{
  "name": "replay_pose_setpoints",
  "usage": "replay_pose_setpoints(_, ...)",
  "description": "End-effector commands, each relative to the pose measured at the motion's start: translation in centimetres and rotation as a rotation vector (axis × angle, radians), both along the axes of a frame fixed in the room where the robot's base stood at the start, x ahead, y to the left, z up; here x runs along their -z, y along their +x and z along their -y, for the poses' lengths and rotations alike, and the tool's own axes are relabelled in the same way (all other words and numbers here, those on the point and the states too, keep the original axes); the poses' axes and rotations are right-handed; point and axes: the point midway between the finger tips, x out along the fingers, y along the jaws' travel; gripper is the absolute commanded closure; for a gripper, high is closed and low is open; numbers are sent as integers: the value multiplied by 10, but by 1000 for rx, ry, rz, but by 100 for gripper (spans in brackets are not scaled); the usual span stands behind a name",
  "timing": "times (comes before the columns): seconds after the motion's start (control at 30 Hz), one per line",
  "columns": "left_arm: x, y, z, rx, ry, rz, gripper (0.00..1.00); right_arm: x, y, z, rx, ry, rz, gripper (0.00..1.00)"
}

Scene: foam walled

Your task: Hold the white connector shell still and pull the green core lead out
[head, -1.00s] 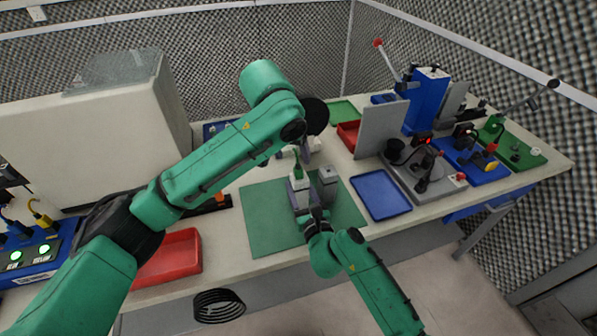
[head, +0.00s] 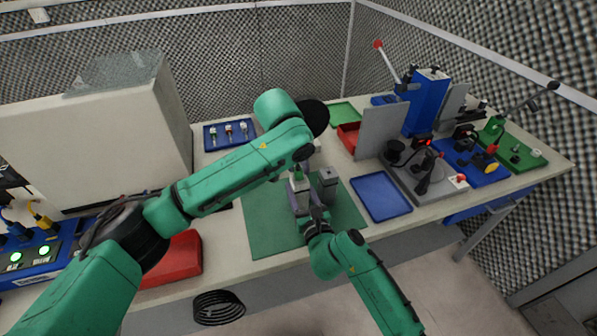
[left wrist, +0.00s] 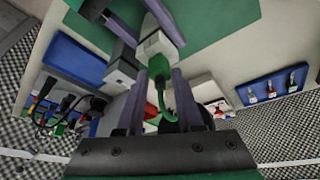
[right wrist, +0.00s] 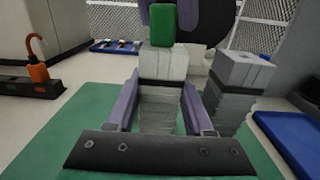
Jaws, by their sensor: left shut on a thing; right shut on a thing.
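The white connector shell (right wrist: 163,65) stands upright on the green mat. My right gripper (right wrist: 160,108) is shut around its lower part, with one finger on each side. The shell's top also shows in the left wrist view (left wrist: 157,43). The green core lead (right wrist: 161,26) is at the top of the shell; whether a small gap separates them I cannot tell. Its thin green cable curls back toward my left wrist (left wrist: 170,107). My left gripper (left wrist: 172,80) is shut on the green core lead from above. In the head view, my left arm partly hides this spot.
A grey block (right wrist: 242,70) stands close beside the shell on the right. A blue tray (head: 380,195) lies right of the green mat (head: 262,232). A red tray (head: 175,262) is at front left. A blue rack (head: 212,144) with several small connectors is behind.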

Motion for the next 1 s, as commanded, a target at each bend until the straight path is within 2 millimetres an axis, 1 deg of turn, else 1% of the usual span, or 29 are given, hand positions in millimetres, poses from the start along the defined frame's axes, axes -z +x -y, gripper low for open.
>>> replay_pose_setpoints(0.07, -1, 0, 0, 0, 0, 1, 100, 1, 0, 0, 1, 0, -1, 100)
replay_pose_setpoints(0.17, -12, 1, 0, 0, -2, 4, 100, 1, 0, 0, 1, 0, -1, 100)
replay_pose_setpoints(0.27, -35, 1, 1, 0, -2, 6, 100, 1, 0, 0, 1, -1, -2, 100)
replay_pose_setpoints(0.3, -47, 1, 1, 0, -3, 6, 100, 1, 0, 0, 1, -1, -2, 100)
replay_pose_setpoints(0.4, -72, 1, 1, 0, -1, 5, 100, 1, 0, 0, 1, -1, -2, 100)
replay_pose_setpoints(0.5, -91, 0, 0, 1, 0, 3, 100, 1, 0, 0, 1, -1, -2, 100)
replay_pose_setpoints(0.6, -100, 0, 0, 0, 0, 1, 100, 1, 0, 0, 1, -2, -2, 100)
replay_pose_setpoints(0.8, -101, 0, 0, 0, 0, 0, 100, 1, 0, 1, 1, -2, -2, 100)
replay_pose_setpoints(0.83, -101, 0, 0, 0, 0, 0, 100, 1, 0, 1, 1, -2, -2, 44)
replay_pose_setpoints(0.87, -101, 0, 0, 0, 0, 0, 100, 1, 0, 1, 1, -2, -2, 33)
replay_pose_setpoints(0.9, -101, 0, 0, 0, 0, 0, 100, 1, 0, 0, 1, -2, -2, 17)
replay_pose_setpoints(0.93, -101, 0, 0, 0, 0, 0, 100, 1, 0, 0, 1, -2, -2, 13)
replay_pose_setpoints(1.0, -100, 0, 0, 0, 0, 0, 100, 1, 0, 0, 1, 0, -1, 13)
